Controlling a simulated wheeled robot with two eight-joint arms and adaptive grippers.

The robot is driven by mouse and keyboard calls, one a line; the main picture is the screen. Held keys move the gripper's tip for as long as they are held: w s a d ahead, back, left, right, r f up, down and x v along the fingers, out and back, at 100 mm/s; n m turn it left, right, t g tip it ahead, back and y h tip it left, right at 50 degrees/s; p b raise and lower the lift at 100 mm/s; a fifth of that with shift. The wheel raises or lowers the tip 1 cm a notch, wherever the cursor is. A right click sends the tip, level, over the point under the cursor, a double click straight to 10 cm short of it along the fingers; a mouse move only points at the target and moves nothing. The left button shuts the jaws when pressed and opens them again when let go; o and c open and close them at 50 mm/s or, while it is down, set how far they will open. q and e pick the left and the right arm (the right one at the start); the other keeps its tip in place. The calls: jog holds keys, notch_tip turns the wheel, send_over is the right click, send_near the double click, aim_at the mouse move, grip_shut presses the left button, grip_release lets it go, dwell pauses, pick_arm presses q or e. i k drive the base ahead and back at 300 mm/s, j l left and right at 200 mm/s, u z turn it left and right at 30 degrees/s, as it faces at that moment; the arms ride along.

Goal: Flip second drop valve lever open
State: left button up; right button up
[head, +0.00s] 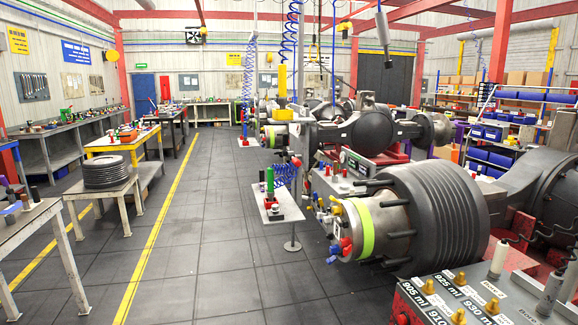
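No gripper of mine is in view. Blue coiled hose drops hang from above: one coiled hose (289,45) at the top centre, and another farther back (249,75).
The near axle's ribbed drum (440,215) fills the right side. A panel with volume labels and brass knobs (460,300) stands at the lower right. A small pedestal table (290,214) stands left of the axle. The grey floor aisle (215,240) is clear; workbenches line the left.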

aim_at(296, 161)
jog(key=i+j, duration=0.25)
jog(key=i, duration=0.2)
jog(key=i+j+u, duration=0.1)
jog(key=i+j, duration=0.15)
jog(key=i, duration=0.15)
jog(key=i+j+u, duration=0.1)
jog(key=i, duration=0.35)
jog(key=i+j, duration=0.25)
jog(key=i, duration=0.2)
jog(key=i+j+u, duration=0.1)
jog(key=i, duration=0.35)
jog(key=j, duration=0.1)
